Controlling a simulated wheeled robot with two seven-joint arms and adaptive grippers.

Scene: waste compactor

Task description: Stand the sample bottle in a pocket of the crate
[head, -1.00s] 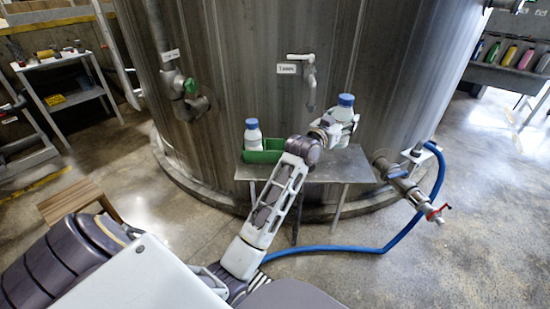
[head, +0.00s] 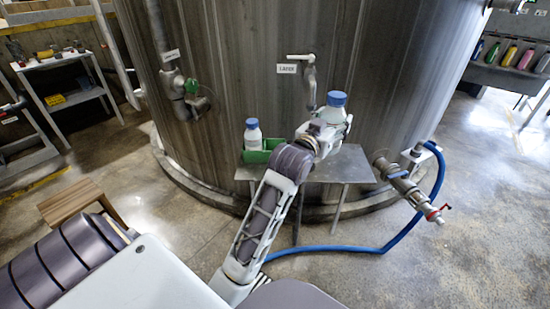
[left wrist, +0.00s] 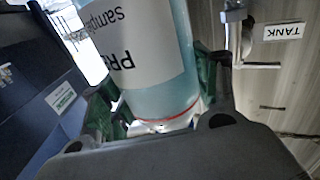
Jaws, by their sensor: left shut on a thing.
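The sample bottle (head: 332,113), clear with a blue cap, is held upright above the small metal table by my left gripper (head: 328,128). In the left wrist view the bottle (left wrist: 160,95) fills the space between my green-padded fingers, with its white printed label upside down in the picture. The green crate (head: 261,155) sits at the left end of the table, to the left of my gripper. My left arm hides its right part. Another blue-capped white bottle (head: 253,134) stands upright at the crate's left side. My right gripper is not in view.
The metal table (head: 345,166) stands against a large steel tank (head: 245,60). A tap (head: 309,75) sticks out of the tank behind the held bottle. A valve pipe (head: 408,188) and blue hose (head: 350,248) are to the right. The table's right half looks clear.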

